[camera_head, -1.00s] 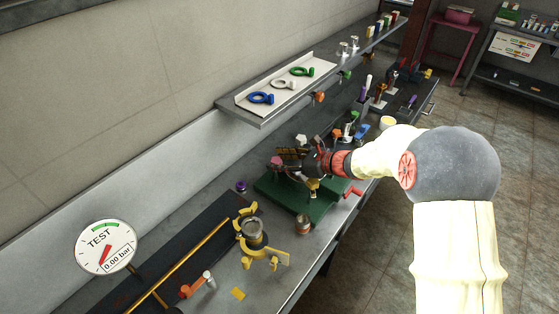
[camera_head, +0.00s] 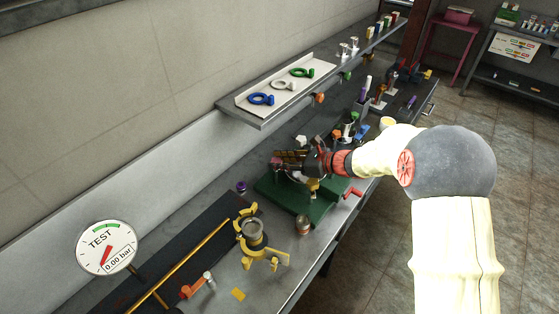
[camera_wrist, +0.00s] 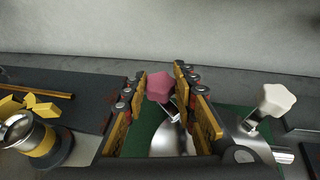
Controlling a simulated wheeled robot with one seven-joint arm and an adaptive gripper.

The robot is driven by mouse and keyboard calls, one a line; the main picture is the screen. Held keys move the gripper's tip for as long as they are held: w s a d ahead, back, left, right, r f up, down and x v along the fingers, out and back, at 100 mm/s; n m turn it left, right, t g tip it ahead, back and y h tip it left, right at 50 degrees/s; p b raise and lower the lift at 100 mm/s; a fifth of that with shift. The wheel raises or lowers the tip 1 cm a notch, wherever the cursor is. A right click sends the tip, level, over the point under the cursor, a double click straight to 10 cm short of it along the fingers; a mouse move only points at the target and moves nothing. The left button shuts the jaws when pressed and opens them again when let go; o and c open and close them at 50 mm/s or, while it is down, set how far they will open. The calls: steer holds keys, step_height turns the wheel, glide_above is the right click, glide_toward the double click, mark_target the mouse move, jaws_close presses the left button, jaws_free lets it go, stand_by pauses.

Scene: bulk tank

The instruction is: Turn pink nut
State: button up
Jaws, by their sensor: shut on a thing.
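The pink nut (camera_wrist: 160,86) is a lobed knob on a bolt above a silver metal part in the wrist view. It stands between the two fingers of my gripper (camera_wrist: 159,76), which is shut on it near the fingertips. In the head view my gripper (camera_head: 287,159) reaches left over the green base (camera_head: 311,208), and the pink nut (camera_head: 276,161) shows only as a small patch by the fingertips. A similar white nut (camera_wrist: 276,100) stands to the right, outside the fingers.
A yellow clamp with a metal cup (camera_head: 252,232) stands left of the green base. A small can (camera_head: 303,224) is near the bench's front edge. A shelf with coloured rings (camera_head: 285,85) overhangs the back. A gauge (camera_head: 105,247) reads 0.00 bar.

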steer(key=n+g+p, duration=0.2)
steer(key=n+g+y+p, duration=0.1)
steer(key=shift+w+d+r+g, duration=0.1)
steer(key=shift+w+g, duration=0.2)
steer(key=shift+g, duration=0.1)
steer(key=n+g+p, duration=0.2)
steer(key=n+g, duration=0.2)
steer(key=shift+w+p, duration=0.2)
steer(key=shift+p, duration=0.1)
steer(key=n+g+h+p, duration=0.1)
steer(key=n+g, duration=0.2)
steer(key=g, duration=0.1)
steer(key=shift+w, duration=0.1)
steer(key=shift+w+a+n+g+h, duration=0.1)
steer(key=shift+n+g+h, duration=0.4)
steer(key=shift+n+g, duration=0.35)
steer(key=shift+w+a+n+g+h, duration=0.1)
steer(key=shift+n+g+h, duration=0.4)
steer(key=shift+n+g, duration=0.35)
steer(key=shift+n, duration=0.3)
steer(key=o, duration=1.2)
steer(key=shift+c, duration=0.2)
steer(key=shift+s, duration=0.1)
